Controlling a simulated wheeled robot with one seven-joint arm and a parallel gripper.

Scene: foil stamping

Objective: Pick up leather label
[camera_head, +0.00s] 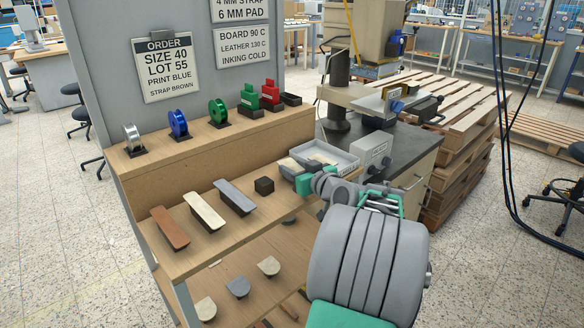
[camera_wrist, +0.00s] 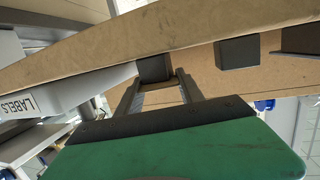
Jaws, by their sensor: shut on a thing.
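My gripper (camera_wrist: 157,82) is seen from behind in the wrist view, with its two fingers reaching forward from the green hand. It is shut on a small tan piece, the leather label (camera_wrist: 158,86), which shows as a thin strip between the fingers. In the head view my gripper (camera_head: 290,174) is at the left end of the grey divided label tray (camera_head: 341,159), and the hand hides what it holds. The tray also shows in the wrist view, with the word LABELS on its side (camera_wrist: 18,104).
The wooden shelf (camera_head: 190,262) carries brown, cream and grey strips (camera_head: 205,211) and a black block (camera_head: 264,186). Foil reels (camera_head: 178,124) and red and green stamps stand on the upper ledge. A stamping press (camera_head: 340,92) stands on the dark bench behind the tray.

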